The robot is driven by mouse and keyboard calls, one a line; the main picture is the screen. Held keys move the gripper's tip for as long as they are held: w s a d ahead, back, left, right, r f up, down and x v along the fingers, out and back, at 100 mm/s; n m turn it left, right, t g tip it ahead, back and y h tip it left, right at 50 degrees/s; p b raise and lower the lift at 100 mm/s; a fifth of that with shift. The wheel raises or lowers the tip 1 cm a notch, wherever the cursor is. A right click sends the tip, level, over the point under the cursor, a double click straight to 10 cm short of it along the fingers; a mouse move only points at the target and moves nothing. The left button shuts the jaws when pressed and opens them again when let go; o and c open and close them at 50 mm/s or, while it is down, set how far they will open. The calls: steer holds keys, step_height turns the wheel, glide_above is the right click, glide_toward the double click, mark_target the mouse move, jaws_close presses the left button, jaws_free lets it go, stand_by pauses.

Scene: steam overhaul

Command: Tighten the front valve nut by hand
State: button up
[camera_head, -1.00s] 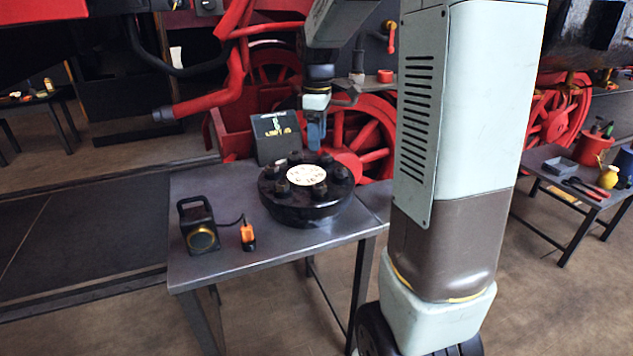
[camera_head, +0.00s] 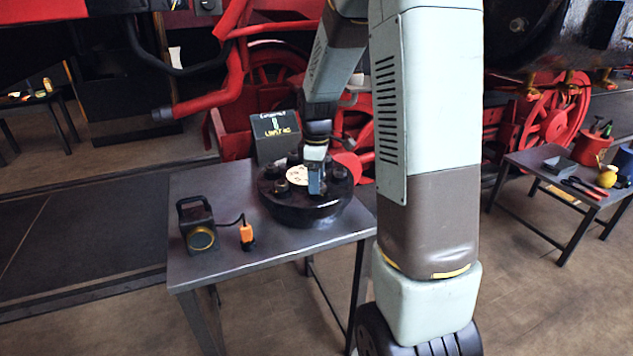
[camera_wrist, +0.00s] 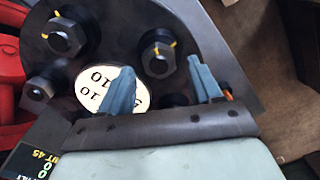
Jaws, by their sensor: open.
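A round black valve cover (camera_head: 305,212) lies on the metal table, with several black nuts around a white numbered disc (camera_head: 298,176). My gripper (camera_head: 316,190) points down over the cover's front right part and hides the nut there. In the wrist view my gripper (camera_wrist: 160,64) has its two blue fingers apart, with nothing held. A nut with yellow marks (camera_wrist: 158,56) shows beyond and between the fingertips. Another marked nut (camera_wrist: 67,36) is at upper left. A dark nut is partly hidden between the fingers. I cannot tell which nut is the front one.
A dark display box (camera_head: 277,136) with lit text stands behind the cover. A black lamp-like device (camera_head: 198,226) and an orange-black item (camera_head: 247,236) sit on the table's left side (camera_head: 225,262). Red locomotive parts stand behind. A second table with tools (camera_head: 560,180) is at right.

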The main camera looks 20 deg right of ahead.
steer(key=shift+f, duration=0.6)
steer(key=shift+c, duration=0.4)
steer(key=c, duration=1)
steer(key=shift+o, duration=0.2)
steer(key=shift+m, duration=0.4)
steer(key=m, duration=0.4)
steer(key=shift+w+d+m, duration=0.1)
steer(key=shift+d+m, duration=0.05)
steer(key=shift+m, duration=0.15)
steer(key=m, duration=0.5)
steer(key=shift+w+d+r+m, duration=0.1)
steer(key=shift+d+m, duration=0.05)
steer(key=shift+m, duration=0.25)
